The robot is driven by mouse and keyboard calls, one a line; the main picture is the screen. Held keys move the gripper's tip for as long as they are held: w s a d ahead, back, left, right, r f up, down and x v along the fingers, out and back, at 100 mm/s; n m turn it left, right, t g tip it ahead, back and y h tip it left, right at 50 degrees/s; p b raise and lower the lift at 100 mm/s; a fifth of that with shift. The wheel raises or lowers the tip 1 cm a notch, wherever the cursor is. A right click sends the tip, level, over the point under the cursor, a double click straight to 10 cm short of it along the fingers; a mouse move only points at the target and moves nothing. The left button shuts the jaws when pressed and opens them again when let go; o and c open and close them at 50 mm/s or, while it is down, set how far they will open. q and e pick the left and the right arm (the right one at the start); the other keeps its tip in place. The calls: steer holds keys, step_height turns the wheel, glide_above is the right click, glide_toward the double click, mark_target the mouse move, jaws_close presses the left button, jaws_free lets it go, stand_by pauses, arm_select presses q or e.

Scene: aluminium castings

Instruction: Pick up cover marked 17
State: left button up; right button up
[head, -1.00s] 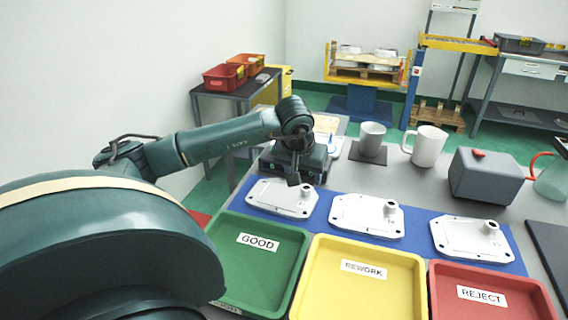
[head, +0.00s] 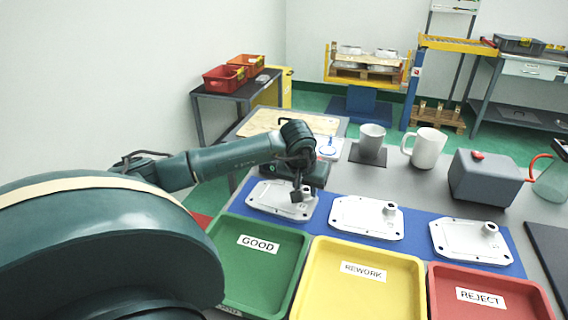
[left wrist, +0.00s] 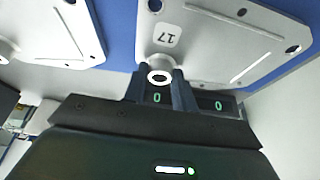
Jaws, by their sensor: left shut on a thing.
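The cover marked 17 (left wrist: 225,40) is a pale grey casting with a round hollow boss and a label reading 17. In the head view it is the leftmost cover (head: 268,199), lying flat on the blue mat (head: 419,222). My left gripper (head: 301,195) is above its right end, and in the left wrist view the fingers (left wrist: 160,82) are shut on its boss. I see no clear gap between cover and mat. Two similar covers lie to its right, the middle one (head: 360,216) and the right one (head: 465,241). My right gripper is not in view.
Green GOOD (head: 258,270), yellow REWORK (head: 362,290) and red REJECT (head: 490,297) trays stand in front of the mat. Behind it are a grey mug (head: 372,138), a white mug (head: 427,149) and a grey box (head: 487,177).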

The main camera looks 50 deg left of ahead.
arm_select(q)
jaws_close()
steer(key=shift+r, duration=0.1)
